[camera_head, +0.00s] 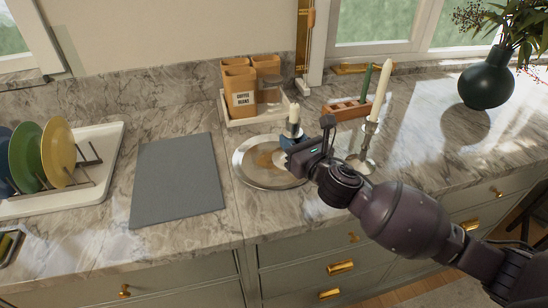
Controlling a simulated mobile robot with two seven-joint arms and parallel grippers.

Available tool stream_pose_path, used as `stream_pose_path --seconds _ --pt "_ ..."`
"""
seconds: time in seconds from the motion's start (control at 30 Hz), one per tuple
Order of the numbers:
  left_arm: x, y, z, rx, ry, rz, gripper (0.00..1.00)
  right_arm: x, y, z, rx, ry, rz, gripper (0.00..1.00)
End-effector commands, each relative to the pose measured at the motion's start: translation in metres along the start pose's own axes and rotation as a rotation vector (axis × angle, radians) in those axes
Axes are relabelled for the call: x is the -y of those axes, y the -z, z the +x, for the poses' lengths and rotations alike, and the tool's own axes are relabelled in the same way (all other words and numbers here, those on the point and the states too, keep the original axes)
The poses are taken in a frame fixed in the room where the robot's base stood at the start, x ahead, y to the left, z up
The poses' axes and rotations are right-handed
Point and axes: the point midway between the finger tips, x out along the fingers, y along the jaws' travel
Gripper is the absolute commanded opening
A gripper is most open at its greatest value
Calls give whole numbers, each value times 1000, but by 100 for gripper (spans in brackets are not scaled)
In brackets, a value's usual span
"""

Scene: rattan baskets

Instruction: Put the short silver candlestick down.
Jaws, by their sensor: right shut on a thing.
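The short silver candlestick (293,130) carries a short cream candle (294,114) and stands upright at the right part of a round silver tray (248,178). My right gripper (290,142) reaches in from the right and is shut on the candlestick. The gripper hides most of the candlestick's stem and base, so I cannot tell whether it touches the tray. My left gripper is not in view.
A tall silver candlestick (369,136) with a cream candle stands close right of my gripper. Behind are a wooden holder (346,110) with a green candle and a tray of canisters (239,91). A grey board (178,180) lies left; a dark vase (486,80) stands right.

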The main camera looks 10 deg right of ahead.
Motion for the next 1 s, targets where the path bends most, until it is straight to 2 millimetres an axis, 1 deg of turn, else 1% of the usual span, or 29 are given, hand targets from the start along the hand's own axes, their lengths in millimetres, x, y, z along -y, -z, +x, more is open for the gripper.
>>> stream_pose_path --seconds 0.03,0.1,0.3,0.4,0.5,0.67,0.77,0.83,1.0 --pt "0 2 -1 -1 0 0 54 4 -11 11 3 -19 -10 0" --pt "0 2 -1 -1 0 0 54 9 -22 24 0 -43 -13 0" --pt "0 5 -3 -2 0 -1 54 30 -57 57 -9 -88 -18 0" --pt "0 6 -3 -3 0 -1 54 41 -76 70 -12 -99 -18 0" --pt "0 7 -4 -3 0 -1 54 51 -92 80 -14 -104 -16 0" --pt "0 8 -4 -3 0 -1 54 61 -108 89 -15 -107 -12 0" --pt "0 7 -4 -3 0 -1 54 64 -108 91 -17 -107 -9 0" --pt "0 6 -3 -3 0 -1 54 64 -100 91 -19 -106 -6 0" --pt "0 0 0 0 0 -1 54 64 -63 90 -21 -106 -3 0"
